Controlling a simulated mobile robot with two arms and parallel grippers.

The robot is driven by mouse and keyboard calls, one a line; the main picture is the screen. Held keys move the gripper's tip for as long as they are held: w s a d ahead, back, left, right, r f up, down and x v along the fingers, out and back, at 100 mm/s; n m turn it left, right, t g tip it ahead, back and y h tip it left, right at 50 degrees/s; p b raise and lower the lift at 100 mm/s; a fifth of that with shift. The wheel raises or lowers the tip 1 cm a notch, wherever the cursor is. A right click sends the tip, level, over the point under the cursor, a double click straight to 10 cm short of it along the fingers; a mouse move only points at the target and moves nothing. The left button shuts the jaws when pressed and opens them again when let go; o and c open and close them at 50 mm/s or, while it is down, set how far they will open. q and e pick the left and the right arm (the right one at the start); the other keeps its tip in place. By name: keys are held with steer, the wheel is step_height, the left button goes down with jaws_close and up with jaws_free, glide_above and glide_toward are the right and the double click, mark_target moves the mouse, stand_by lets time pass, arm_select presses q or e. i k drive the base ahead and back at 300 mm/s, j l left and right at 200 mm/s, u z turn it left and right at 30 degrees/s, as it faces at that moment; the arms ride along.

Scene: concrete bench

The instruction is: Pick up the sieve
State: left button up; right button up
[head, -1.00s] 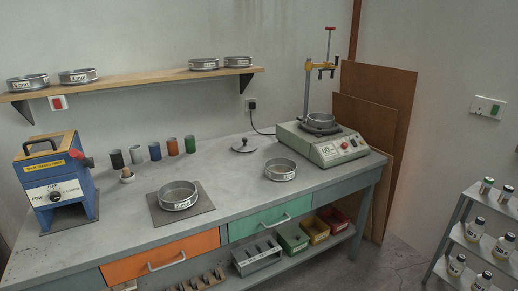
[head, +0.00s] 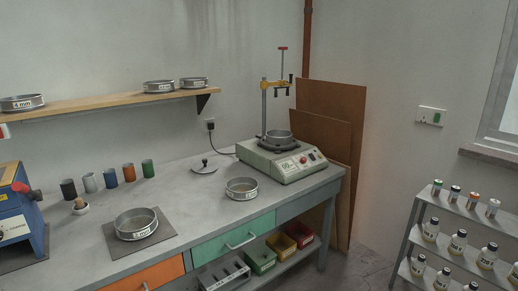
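Several round metal sieves are in the head view. One sieve (head: 136,226) stands on a dark square mat (head: 166,233) on the bench. A second sieve (head: 241,191) stands on the bare bench top to the right of it. More sieves stand on the wall shelf (head: 110,104), one at the left (head: 22,103) with a "4 mm" label and two further right (head: 159,87) (head: 194,83). The other labels are too small to read. Neither of my grippers is in view.
A blue machine (head: 18,225) stands at the bench's left end. Several coloured cups (head: 129,173) and a lid with a knob (head: 204,168) are at the back. A bottle rack (head: 408,240) stands at the right. Bare floor (head: 345,270) lies between bench and rack.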

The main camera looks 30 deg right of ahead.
mark_target(136, 224)
steer(key=i+u, duration=0.2)
steer(key=i, duration=0.75)
